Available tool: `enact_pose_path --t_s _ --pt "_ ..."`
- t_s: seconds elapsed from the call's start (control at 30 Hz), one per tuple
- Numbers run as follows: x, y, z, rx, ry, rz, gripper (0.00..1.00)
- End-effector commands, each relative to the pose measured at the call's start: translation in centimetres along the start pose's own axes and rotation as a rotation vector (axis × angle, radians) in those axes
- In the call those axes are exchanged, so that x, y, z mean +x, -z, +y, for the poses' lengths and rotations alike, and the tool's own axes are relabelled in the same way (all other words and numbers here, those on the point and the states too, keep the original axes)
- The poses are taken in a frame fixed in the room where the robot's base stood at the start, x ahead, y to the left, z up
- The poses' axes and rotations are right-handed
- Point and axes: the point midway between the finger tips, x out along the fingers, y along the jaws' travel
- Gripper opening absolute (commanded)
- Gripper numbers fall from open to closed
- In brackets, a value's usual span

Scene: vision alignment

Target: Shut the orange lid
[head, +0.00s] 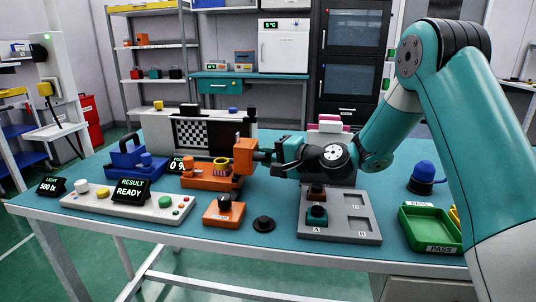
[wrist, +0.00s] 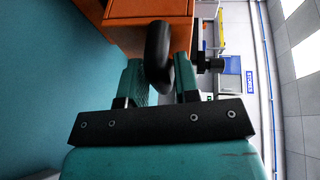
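The orange lid (head: 244,157) stands raised, about upright, at the right end of the low orange fixture (head: 205,181). A yellow ring (head: 221,164) sits on that fixture. My gripper (head: 268,157) is at the lid's right side. In the wrist view, an orange block (wrist: 148,14) fills the top, and a dark curved handle (wrist: 159,50) reaches down between the two teal fingers of my gripper (wrist: 158,68). The fingers lie close on both sides of the handle. I cannot tell whether they press on it.
A button panel (head: 128,205) with a READY display stands front left. A small orange box (head: 223,211) and a black knob (head: 263,224) are in front. A grey tray (head: 341,229) and a green PASS bin (head: 430,228) are on the right. A checkerboard (head: 202,135) stands behind.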

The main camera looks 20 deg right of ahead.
Motion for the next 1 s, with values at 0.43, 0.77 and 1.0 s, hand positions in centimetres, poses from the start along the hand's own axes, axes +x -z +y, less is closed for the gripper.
enact_pose_path --t_s 0.43,0.77,1.0 --pt "0.1 0.0 0.0 0.000 0.000 0.001 0.00" --pt "0.1 0.0 -0.7 -0.012 -0.026 0.000 0.00" --pt "0.6 -0.1 -2.5 -0.060 -0.135 0.000 0.00"
